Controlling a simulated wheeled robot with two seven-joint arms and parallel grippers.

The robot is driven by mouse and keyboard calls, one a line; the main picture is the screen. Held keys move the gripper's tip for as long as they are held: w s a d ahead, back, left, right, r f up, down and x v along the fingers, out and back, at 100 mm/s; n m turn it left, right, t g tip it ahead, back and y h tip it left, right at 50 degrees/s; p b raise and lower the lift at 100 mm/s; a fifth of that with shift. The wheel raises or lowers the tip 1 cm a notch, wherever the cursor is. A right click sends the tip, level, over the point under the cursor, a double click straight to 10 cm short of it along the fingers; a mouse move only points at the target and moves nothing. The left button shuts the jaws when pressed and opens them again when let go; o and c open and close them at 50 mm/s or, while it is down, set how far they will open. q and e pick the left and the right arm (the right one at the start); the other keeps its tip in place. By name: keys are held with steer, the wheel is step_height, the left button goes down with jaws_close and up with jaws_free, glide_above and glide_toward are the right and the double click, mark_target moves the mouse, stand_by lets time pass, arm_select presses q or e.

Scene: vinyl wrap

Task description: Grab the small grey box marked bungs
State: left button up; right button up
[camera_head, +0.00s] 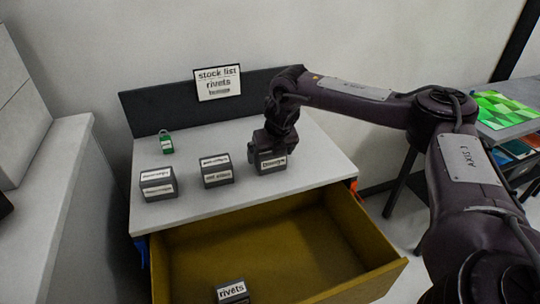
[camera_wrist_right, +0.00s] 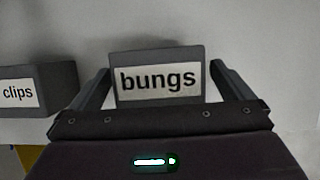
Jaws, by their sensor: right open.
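The small grey box marked bungs (camera_wrist_right: 156,56) stands upright in the middle of the right wrist view, its white label facing the camera. In the head view the box (camera_head: 272,164) is at the right of the row on the white worktop. My right gripper (camera_head: 268,148) is over it and hides part of it. In the wrist view its open fingers stand on either side of the box, and I cannot tell whether they touch it. My left gripper is not in view.
A grey box marked clips (camera_wrist_right: 36,91) stands to the left in the wrist view. Two more boxes (camera_head: 157,183) (camera_head: 216,171) and a green padlock (camera_head: 166,142) are on the worktop (camera_head: 245,193). The open drawer (camera_head: 290,250) holds a rivets box (camera_head: 232,291). A stock list sign (camera_head: 218,83) stands behind.

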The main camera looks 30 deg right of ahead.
steer(key=shift+x, duration=1.35)
steer(key=shift+w, duration=0.1)
steer(key=c, duration=1.1)
steer(key=shift+r, duration=0.1)
